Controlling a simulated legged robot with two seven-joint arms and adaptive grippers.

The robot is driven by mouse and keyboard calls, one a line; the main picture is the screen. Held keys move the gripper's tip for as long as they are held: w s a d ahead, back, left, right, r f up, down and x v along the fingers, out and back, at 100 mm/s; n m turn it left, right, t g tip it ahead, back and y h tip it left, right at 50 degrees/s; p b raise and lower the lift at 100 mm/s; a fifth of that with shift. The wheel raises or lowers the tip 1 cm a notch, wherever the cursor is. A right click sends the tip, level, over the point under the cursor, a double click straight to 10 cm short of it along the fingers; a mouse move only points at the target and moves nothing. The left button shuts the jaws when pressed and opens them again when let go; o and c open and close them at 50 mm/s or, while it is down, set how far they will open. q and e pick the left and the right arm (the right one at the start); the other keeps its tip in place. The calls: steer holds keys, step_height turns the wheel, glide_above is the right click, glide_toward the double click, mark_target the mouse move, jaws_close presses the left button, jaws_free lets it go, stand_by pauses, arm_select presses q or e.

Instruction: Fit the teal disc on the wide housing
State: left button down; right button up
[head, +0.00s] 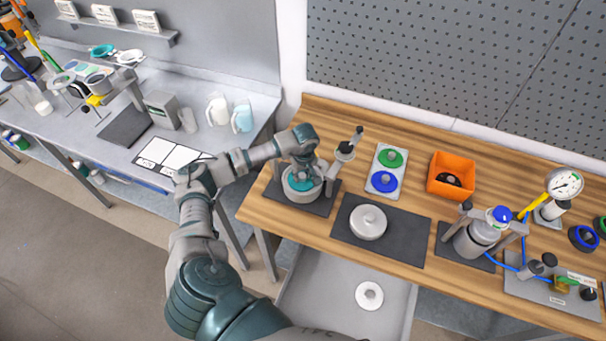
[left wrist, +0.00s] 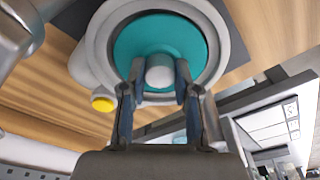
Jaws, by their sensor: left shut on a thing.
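The teal disc (head: 302,184) has a pale knob (left wrist: 160,72) at its centre. My left gripper (head: 303,170) reaches down from above and is shut on that knob, with one finger on each side. The wide housing (head: 301,196) is a grey round body on a dark mat at the left of the wooden bench. In the left wrist view the teal disc (left wrist: 160,35) lies within the housing's round grey rim (left wrist: 218,40), roughly centred. I cannot tell whether it rests fully on its seat. My right gripper is not in view.
A clamp arm (head: 346,152) stands up just right of the housing. A white round lid (head: 369,222) lies on a dark mat (head: 407,245). A tray (head: 376,157) holds green and blue discs beside an orange bin (head: 436,187). A narrower clamped vessel (head: 472,241) stands further right.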

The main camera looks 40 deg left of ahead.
arm_select(q)
steer(key=shift+a, duration=0.2)
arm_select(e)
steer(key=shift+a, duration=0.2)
arm_select(q)
steer(key=shift+d, duration=0.1)
steer(key=shift+w+d, duration=0.1)
steer(key=shift+d, duration=0.2)
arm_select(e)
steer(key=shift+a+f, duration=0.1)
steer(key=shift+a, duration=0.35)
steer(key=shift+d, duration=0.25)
arm_select(q)
steer(key=shift+f+b, duration=0.2)
steer(key=shift+b, duration=0.1)
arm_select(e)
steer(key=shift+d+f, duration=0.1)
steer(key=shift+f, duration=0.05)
arm_select(q)
steer(key=shift+f+b, duration=0.4)
steer(key=shift+f, duration=0.05)
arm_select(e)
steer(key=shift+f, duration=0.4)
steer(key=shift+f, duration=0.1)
arm_select(q)
steer(key=shift+b, duration=0.3)
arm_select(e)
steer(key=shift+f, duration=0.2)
